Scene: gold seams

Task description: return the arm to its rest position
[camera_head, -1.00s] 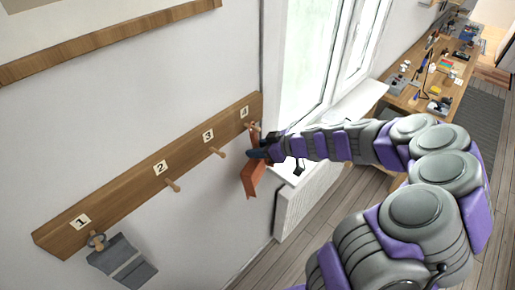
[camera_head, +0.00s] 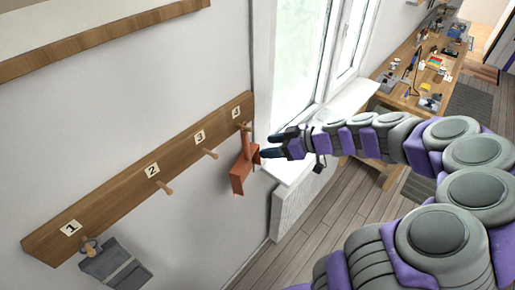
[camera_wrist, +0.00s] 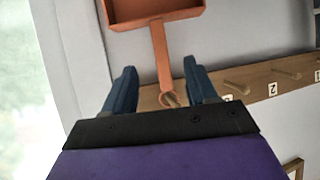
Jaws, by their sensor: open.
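My gripper (camera_head: 268,146) is open and empty at the end of my outstretched arm, just right of an orange dustpan-like item (camera_head: 240,172). That item hangs at peg 4 (camera_head: 243,126) on the wooden peg rail (camera_head: 135,180). In the wrist view, the two dark blue fingers of my gripper (camera_wrist: 157,85) stand apart. The orange item's handle (camera_wrist: 162,55) lies between or beyond them, with its ring end by a peg. I cannot tell whether a finger touches it.
A grey cloth-like item (camera_head: 116,264) hangs from peg 1. Pegs 2 (camera_head: 165,188) and 3 (camera_head: 210,153) are bare. A window (camera_head: 300,55) and sill are behind my gripper, with a radiator (camera_head: 297,200) below. A cluttered workbench (camera_head: 400,88) stands at the back right.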

